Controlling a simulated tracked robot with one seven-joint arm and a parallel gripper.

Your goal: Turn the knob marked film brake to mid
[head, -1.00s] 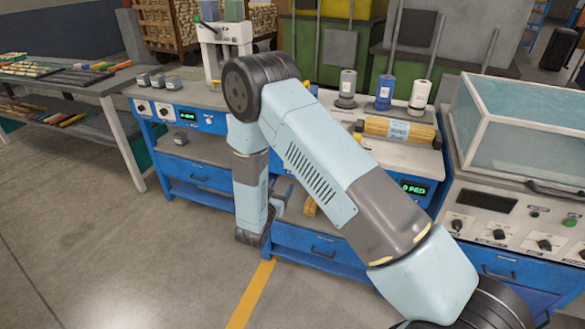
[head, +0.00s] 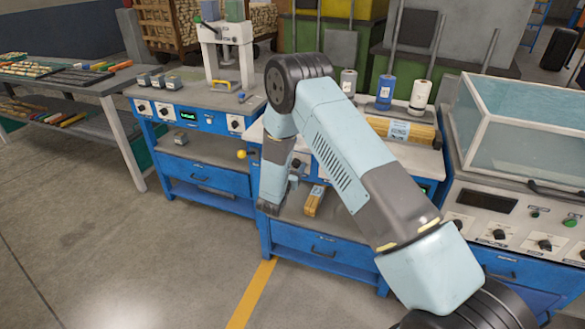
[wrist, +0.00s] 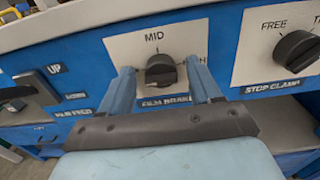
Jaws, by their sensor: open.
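The film brake knob (wrist: 160,72) is black and sits on a white plate in the middle of the wrist view. The word MID stands above it. A label to its right is partly hidden by a finger, and the name FILM BRAKE below is partly covered. Which way the knob points is hard to tell. My gripper (wrist: 161,84) is open, with one finger to the left and one to the right of the knob. I cannot tell whether the fingers touch it. In the head view my arm hides most of this panel.
The stop clamp knob (wrist: 296,52) is close by on the right, with FREE above it. A lever (wrist: 38,88) marked UP and DOWN is on the left. In the head view, a wrapped bundle (head: 402,131) lies on the bench top and another bundle (head: 315,200) lies on the shelf below.

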